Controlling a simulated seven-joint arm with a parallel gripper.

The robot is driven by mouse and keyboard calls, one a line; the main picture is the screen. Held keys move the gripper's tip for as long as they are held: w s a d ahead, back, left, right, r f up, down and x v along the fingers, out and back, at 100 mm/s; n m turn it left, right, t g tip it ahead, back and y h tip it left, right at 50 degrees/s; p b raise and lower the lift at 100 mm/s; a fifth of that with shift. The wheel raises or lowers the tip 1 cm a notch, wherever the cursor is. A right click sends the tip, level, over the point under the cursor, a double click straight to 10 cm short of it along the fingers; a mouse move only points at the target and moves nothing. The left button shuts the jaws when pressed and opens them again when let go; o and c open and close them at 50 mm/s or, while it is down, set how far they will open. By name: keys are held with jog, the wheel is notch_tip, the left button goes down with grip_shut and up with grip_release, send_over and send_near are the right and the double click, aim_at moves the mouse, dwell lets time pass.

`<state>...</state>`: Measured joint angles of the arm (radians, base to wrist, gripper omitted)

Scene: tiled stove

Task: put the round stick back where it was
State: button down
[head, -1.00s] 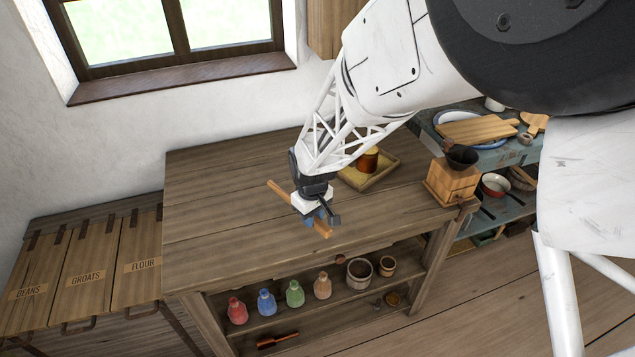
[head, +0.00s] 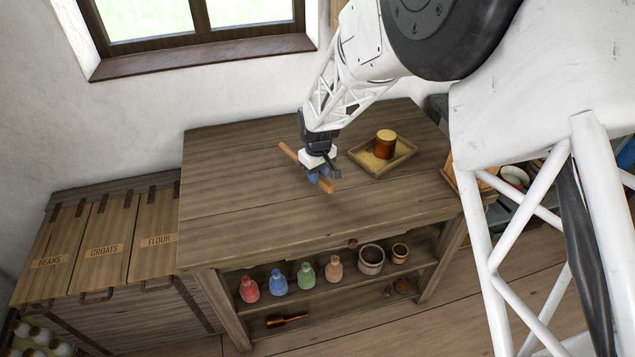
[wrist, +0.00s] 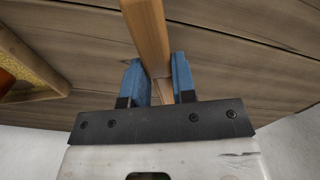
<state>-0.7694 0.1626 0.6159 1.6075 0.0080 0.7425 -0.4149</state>
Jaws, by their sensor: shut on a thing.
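The round stick (head: 289,152) is a light brown wooden rod, held slantwise above the wooden table top (head: 235,200) in the head view. My gripper (head: 321,181) is shut on it, with stick showing on both sides of the jaws. In the wrist view the stick (wrist: 147,35) runs up between the blue fingers of my gripper (wrist: 158,84). I cannot tell exactly how high it is above the table.
A shallow wooden tray (head: 408,153) with a reddish-brown and yellow cylinder (head: 385,145) stands right of my gripper. Coloured bottles (head: 306,276) and pots (head: 371,259) stand on the shelf below. Labelled bins (head: 100,250) are at the left. The table's left part is bare.

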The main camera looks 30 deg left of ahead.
aim_at(317, 189)
jog(key=shift+f, duration=1.8)
jog(key=c, duration=0.9)
grip_release()
jog(key=shift+f, duration=0.1)
jog(key=shift+c, duration=0.2)
notch_tip(317, 189, up, 12)
jog(key=shift+d+r, duration=0.1)
jog(key=shift+r, duration=0.05)
